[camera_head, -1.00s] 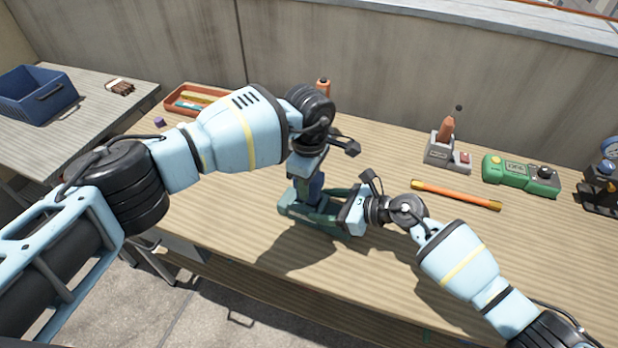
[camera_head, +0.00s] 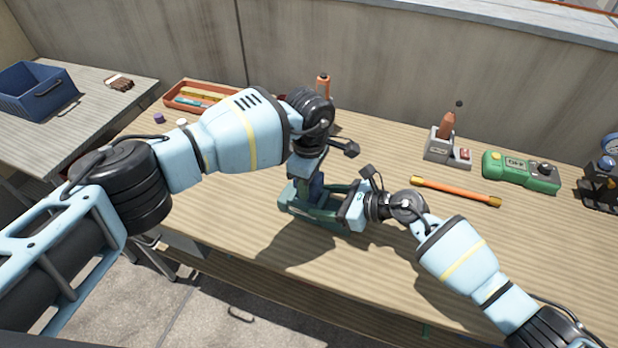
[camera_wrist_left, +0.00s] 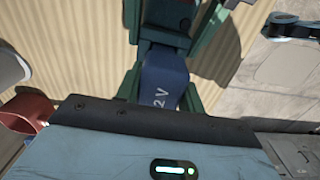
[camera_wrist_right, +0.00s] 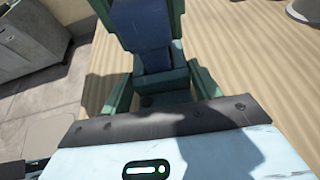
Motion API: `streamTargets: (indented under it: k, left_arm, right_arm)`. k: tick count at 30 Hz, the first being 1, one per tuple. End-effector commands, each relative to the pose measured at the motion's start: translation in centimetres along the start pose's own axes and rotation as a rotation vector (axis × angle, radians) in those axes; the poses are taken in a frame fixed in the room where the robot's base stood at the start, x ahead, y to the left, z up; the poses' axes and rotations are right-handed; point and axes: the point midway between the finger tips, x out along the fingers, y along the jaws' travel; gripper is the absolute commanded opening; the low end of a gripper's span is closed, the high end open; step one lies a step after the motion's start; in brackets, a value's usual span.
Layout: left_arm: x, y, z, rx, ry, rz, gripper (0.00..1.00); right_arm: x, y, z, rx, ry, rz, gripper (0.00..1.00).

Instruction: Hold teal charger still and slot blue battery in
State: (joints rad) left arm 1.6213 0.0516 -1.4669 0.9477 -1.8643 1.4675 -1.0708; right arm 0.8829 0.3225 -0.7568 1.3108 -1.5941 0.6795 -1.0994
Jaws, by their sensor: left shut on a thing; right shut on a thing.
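The teal charger (camera_head: 298,208) stands on the workbench at the middle of the head view; it also shows in the right wrist view (camera_wrist_right: 204,82). The blue battery (camera_head: 317,188) stands upright over it, and its side shows "2 V" in the left wrist view (camera_wrist_left: 163,86). My left gripper (camera_head: 306,182) is shut on the battery from above. My right gripper (camera_head: 350,208) is shut on the charger's right end. The battery's lower end is between the charger's side walls in the right wrist view (camera_wrist_right: 150,40). I cannot tell whether it is fully seated.
An orange rod (camera_head: 455,191) lies right of the charger. Behind it are a grey stand (camera_head: 438,147) with a copper-coloured tool and a green meter (camera_head: 520,172). A terracotta tray (camera_head: 172,105) lies at the back left. A blue bin (camera_head: 30,95) stands on the side table.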

Motion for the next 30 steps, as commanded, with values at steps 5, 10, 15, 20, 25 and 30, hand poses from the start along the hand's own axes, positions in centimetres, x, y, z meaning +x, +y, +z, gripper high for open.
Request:
streamTargets:
  k: [5, 10, 15, 20, 25, 30]
  left_arm:
    - [0.0, 0.0, 0.0, 0.000, 0.000, 0.001, 0.08]
    - [0.0, 0.0, 0.0, 0.000, 0.000, 0.001, 0.08]
    - [0.2, 0.0, 0.0, 0.000, 0.000, 0.001, 0.08]
    - [0.6, 0.0, 0.0, 0.000, 0.000, 0.001, 0.08]
    - [1.0, 0.0, 0.0, 0.000, -0.001, 0.001, 0.08]
    - [1.2, 0.0, 0.0, -0.001, 0.000, 0.001, 0.08]
  right_arm:
    - [0.0, 0.0, -0.1, 0.002, 0.002, 0.000, 0.24]
    - [0.0, 0.0, -0.1, 0.002, 0.002, 0.000, 0.24]
    - [0.0, 0.0, -0.1, 0.002, 0.002, 0.000, 0.24]
    - [0.0, 0.0, -0.1, 0.002, 0.002, 0.000, 0.24]
    - [0.0, 0.0, -0.1, 0.002, 0.002, 0.000, 0.24]
    - [0.0, 0.0, -0.1, 0.002, 0.002, 0.000, 0.24]
